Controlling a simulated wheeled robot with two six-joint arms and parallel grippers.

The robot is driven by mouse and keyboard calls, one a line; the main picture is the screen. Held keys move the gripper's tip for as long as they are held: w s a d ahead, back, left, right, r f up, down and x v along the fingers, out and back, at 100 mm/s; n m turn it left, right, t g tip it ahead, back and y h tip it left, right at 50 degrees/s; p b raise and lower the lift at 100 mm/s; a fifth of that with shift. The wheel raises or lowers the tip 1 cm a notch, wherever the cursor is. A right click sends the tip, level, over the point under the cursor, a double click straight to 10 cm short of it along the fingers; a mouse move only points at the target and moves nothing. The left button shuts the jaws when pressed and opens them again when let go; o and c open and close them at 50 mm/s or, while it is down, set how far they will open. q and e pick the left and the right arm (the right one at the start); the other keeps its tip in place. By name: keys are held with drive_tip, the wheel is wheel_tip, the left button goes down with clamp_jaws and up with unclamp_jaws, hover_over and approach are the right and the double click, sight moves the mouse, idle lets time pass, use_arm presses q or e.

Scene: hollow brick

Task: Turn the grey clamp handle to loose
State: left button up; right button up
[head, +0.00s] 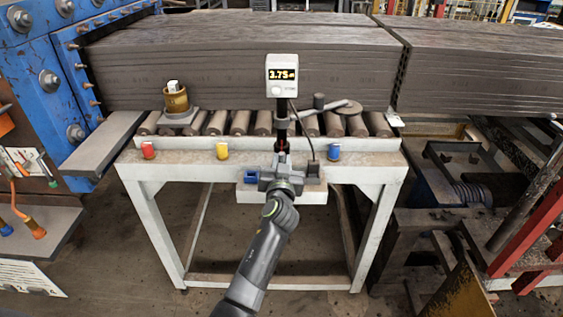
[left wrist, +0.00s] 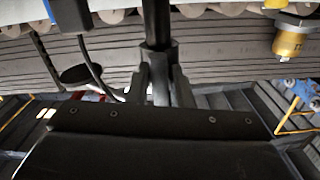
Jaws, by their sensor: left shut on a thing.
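A white gauge head (head: 282,75) with a lit display reading about 3.75 stands on a dark upright post (head: 283,133). A grey arm with a knob and a round disc (head: 345,107) reaches right from the post. My left gripper (head: 282,162) is at the foot of the post, in front of the bench. In the left wrist view, which is upside down, its fingers (left wrist: 159,75) are shut around a dark grey piece at the post, seemingly the clamp handle (left wrist: 159,55). The fingers hide much of it, so its turn position cannot be told. My right gripper is not in view.
A white roller bench (head: 375,165) carries red, yellow and blue cups along its front. A brass canister (head: 176,98) stands at the left on the rollers. Grey slab stacks (head: 190,60) fill the back. A cable hangs beside the post. Blue machinery (head: 35,65) stands left.

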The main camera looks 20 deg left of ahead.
use_arm(q)
clamp_jaws()
drive_tip(key=shift+m, duration=0.8)
drive_tip(key=m, duration=0.8)
drive_tip(key=shift+r+m+p, duration=0.1)
drive_tip(key=shift+m+p, duration=0.25)
drive_tip(key=shift+m, duration=0.05)
drive_tip(key=m+p, duration=0.1)
drive_tip(key=m, duration=0.3)
drive_tip(key=shift+m+p, duration=0.6)
drive_tip(key=shift+m, duration=1.1)
